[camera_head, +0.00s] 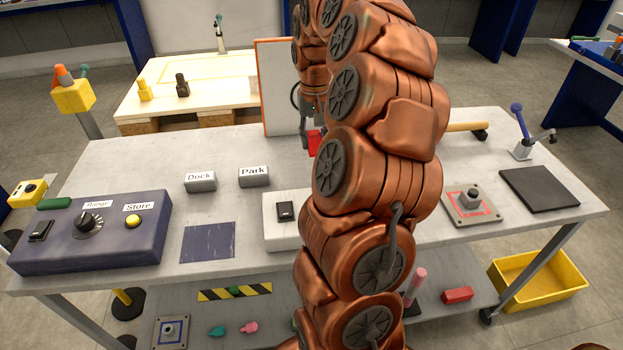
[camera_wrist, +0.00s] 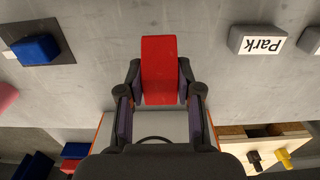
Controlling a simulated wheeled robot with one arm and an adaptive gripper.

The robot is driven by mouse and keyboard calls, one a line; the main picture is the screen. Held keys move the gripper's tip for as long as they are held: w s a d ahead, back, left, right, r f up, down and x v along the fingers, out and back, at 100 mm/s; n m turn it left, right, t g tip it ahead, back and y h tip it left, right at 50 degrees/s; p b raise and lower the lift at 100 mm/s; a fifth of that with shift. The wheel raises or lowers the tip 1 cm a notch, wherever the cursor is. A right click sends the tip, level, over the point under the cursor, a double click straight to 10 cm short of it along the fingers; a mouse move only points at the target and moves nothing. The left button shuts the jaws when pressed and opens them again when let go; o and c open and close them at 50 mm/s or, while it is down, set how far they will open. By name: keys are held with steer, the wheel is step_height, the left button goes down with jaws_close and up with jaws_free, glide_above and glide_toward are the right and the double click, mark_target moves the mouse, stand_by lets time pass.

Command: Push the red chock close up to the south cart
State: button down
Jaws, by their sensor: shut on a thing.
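The red chock (camera_wrist: 160,62) is a plain red block held between the two fingers of my gripper (camera_wrist: 160,84) in the wrist view. It lies at or just above the grey bench top; I cannot tell whether it touches. In the head view only a small red part of the chock (camera_head: 315,141) shows beside my gripper (camera_head: 311,136), and my copper arm hides the rest. No cart is labelled south, and I cannot tell which thing is the south cart.
A white panel with an orange edge (camera_head: 277,85) stands close behind my gripper. Dock (camera_head: 200,182) and Park (camera_head: 254,177) blocks stand left on the bench. A blue block (camera_wrist: 35,47) lies on a dark pad. Another red block (camera_head: 457,295) lies on the lower shelf.

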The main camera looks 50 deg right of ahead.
steer(key=shift+f+p, duration=0.5)
steer(key=shift+f, duration=4.3)
steer(key=shift+f, duration=0.2)
steer(key=c, duration=0.8)
jaws_free()
steer(key=shift+o, duration=0.2)
steer(key=shift+r+p, duration=0.15)
steer(key=shift+p, duration=0.2)
